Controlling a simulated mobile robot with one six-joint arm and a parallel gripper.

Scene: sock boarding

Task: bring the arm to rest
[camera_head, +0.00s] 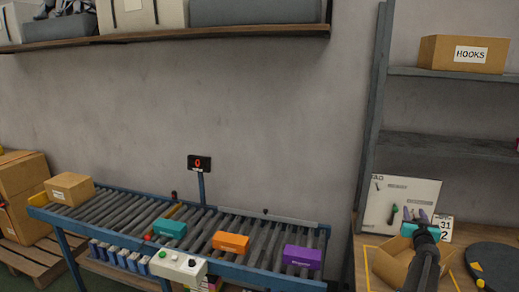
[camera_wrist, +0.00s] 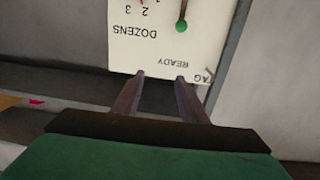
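My gripper (camera_head: 416,214) is at the right of the head view, raised over an open cardboard box (camera_head: 385,265) and in front of a white board. In the wrist view my gripper (camera_wrist: 160,78) has its two fingers apart, with nothing between them. The white board (camera_wrist: 150,55) appears upside down beyond the fingertips, with the words DOZENS and READY and a green-tipped pointer (camera_wrist: 181,26). The same board (camera_head: 425,190) leans at the wall in the head view. I cannot tell how far the fingertips are from it.
A roller conveyor (camera_head: 130,208) carries a cardboard box (camera_head: 70,188), a teal box (camera_head: 170,229), an orange box (camera_head: 231,242) and a purple box (camera_head: 302,257). A shelf (camera_head: 450,74) with a HOOKS box (camera_head: 463,53) is above right. A dark round object (camera_head: 495,262) lies right of my arm.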

